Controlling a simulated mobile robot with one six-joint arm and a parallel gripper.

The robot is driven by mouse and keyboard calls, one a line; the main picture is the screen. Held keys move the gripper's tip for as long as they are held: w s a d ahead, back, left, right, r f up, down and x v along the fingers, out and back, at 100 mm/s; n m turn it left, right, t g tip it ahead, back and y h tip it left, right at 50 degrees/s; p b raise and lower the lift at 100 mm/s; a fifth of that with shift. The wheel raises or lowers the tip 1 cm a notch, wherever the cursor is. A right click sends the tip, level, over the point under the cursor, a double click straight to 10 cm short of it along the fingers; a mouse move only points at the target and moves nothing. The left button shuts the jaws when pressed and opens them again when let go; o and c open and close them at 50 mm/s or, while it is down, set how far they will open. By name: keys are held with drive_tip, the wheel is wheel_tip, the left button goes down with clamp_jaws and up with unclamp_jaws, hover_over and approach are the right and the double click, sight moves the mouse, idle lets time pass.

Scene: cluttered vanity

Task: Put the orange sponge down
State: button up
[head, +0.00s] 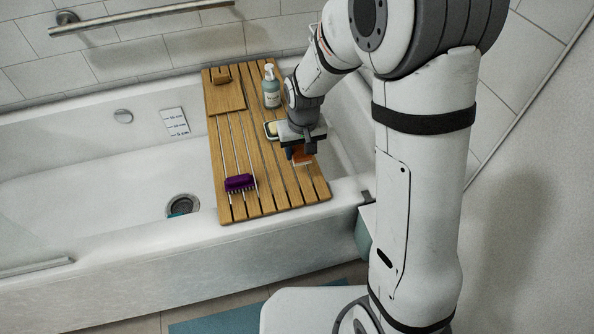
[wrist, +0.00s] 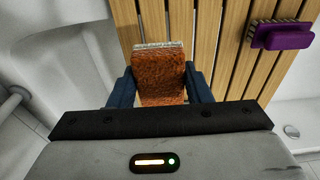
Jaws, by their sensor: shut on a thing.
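The orange sponge (wrist: 160,78) is between the two dark blue fingers of my gripper (wrist: 160,85) in the wrist view. It has a pale layer along its far edge. In the head view the sponge (head: 301,158) shows below my gripper (head: 299,153), over the right part of the wooden bath tray (head: 265,192). My gripper is shut on it. I cannot tell whether the sponge touches the slats.
A purple brush (head: 239,183) lies on the tray's front left, also in the wrist view (wrist: 285,37). A soap bottle (head: 271,86) and a small dish with a yellowish item (head: 271,130) stand behind my gripper. The middle slats are clear. The tray spans the white bathtub (head: 110,250).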

sight(298, 173)
drive_tip(key=shift+s+a+f+b, duration=0.1)
drive_tip(key=shift+f+b, duration=0.25)
drive_tip(key=shift+f, duration=1.3)
drive_tip(key=shift+s+a+f+b, duration=0.1)
drive_tip(key=shift+f+b, duration=0.2)
drive_tip(key=shift+f, duration=1.35)
drive_tip(key=shift+f, duration=0.1)
drive_tip(key=shift+f, duration=0.15)
drive_tip(key=o, duration=1)
